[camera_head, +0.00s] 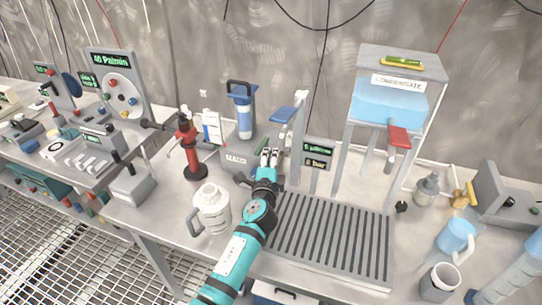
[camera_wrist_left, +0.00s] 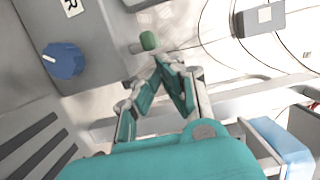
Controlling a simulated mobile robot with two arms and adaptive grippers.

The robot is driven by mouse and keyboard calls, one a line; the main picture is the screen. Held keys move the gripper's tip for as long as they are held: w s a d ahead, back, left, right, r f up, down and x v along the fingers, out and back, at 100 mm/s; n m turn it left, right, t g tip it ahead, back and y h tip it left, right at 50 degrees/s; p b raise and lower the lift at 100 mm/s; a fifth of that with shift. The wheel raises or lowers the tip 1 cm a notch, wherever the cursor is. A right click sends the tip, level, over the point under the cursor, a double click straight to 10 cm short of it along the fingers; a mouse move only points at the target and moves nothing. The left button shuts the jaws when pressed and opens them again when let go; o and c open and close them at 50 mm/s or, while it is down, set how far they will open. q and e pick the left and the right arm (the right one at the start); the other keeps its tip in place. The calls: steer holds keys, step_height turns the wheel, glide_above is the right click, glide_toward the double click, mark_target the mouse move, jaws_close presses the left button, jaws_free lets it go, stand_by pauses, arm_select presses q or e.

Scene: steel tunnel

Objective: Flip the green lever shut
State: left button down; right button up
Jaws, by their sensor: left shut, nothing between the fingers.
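The green lever (camera_head: 262,145) shows as a short green piece just beyond my left fingertips in the head view. In the left wrist view its rounded green tip (camera_wrist_left: 148,40) sits on a short grey shaft beside a grey box. My left gripper (camera_head: 269,155) is shut and empty. In the left wrist view the closed fingers (camera_wrist_left: 156,66) point at the lever, with the green tip just past them. I cannot tell whether they touch. The lever's base is partly hidden. My right gripper is not in view.
A grey box with a label (camera_head: 236,158) stands left of the gripper. A blue-and-white cylinder (camera_head: 242,110) and a blue-topped stand (camera_head: 284,115) rise behind. A white jug (camera_head: 212,210) stands left of my arm, and a slatted grate (camera_head: 330,235) lies to its right.

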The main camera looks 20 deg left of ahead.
arm_select(q)
steer(key=shift+s+a+m+h+p, duration=0.15)
steer(key=shift+a+m+h+p, duration=0.1)
steer(key=shift+m+h+p, duration=0.25)
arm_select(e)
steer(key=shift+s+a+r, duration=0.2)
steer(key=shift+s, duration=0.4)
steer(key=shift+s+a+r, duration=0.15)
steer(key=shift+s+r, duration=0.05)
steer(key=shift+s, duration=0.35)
